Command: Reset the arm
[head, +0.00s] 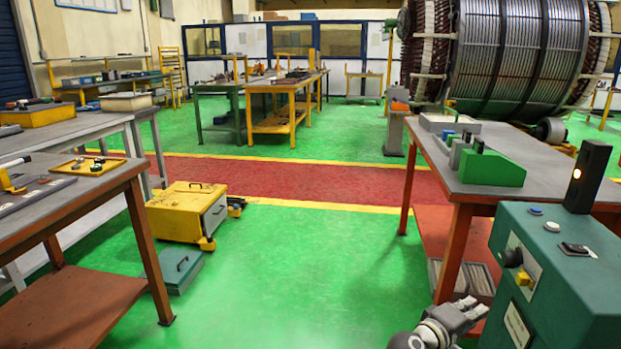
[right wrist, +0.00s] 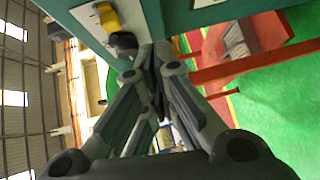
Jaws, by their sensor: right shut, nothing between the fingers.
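My right gripper (head: 466,312) is at the bottom of the head view, right of centre. It is just left of the green control cabinet (head: 545,305) and in front of the right table's lower part. In the right wrist view its fingers (right wrist: 150,55) come together at the tips, shut and empty. The cabinet's panel (right wrist: 190,18), with a yellow switch (right wrist: 107,16) and a black knob (right wrist: 124,42), is beyond the fingertips. I cannot tell from this whether they touch it. My left gripper is not in view.
A right table (head: 430,150) holds a green block-shaped fixture (head: 490,168). A left workbench (head: 110,180) carries trays and tools. A yellow wheeled cabinet (head: 180,215) and a teal box (head: 180,270) stand on the floor. A large stator (head: 520,50) is behind. The green floor (head: 300,270) between is clear.

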